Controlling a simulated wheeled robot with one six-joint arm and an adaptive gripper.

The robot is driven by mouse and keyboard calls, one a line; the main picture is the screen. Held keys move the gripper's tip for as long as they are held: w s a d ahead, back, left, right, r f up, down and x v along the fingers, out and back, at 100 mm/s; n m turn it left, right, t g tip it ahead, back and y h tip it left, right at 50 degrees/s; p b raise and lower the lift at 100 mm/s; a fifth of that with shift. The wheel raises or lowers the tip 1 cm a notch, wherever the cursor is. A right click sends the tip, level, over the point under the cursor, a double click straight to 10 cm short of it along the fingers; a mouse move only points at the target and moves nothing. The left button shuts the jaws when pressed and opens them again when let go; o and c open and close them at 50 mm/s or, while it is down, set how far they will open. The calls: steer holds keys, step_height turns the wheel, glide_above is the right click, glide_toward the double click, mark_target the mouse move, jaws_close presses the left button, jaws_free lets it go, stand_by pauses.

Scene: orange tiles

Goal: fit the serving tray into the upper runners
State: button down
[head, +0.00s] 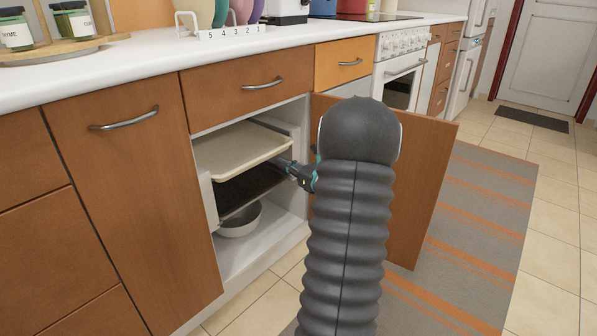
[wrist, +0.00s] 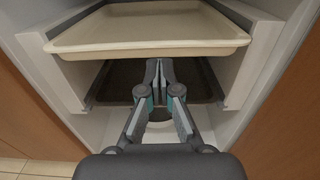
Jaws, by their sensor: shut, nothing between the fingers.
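The serving tray (head: 240,147) is cream coloured and rectangular. It sits in the upper part of the open cabinet, roughly level, with its front edge near the cabinet opening. It also shows at the top of the wrist view (wrist: 150,30). The upper runner (wrist: 231,14) shows in part on the right; its contact with the tray cannot be told. My gripper (wrist: 159,62) is shut and empty, in front of and just below the tray's front edge. In the head view my arm partly hides the gripper (head: 283,163).
A dark tray (wrist: 115,84) lies on lower runners beneath. A grey bowl (head: 240,218) stands on the cabinet floor (head: 262,243). The open cabinet door (head: 425,185) stands to the right of the opening. A striped rug (head: 480,220) covers the floor beyond.

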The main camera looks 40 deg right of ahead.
mark_target(268, 156)
steer(key=shift+w+a, duration=0.2)
steer(key=shift+w, duration=2.1)
steer(key=shift+w+a+b, duration=0.15)
steer(key=shift+w+b, duration=0.15)
steer(key=shift+w, duration=1.65)
steer(key=shift+s, duration=0.1)
steer(key=s+d, duration=0.1)
steer(key=s, duration=1.2)
steer(key=shift+s, duration=0.4)
steer(key=shift+d, duration=0.1)
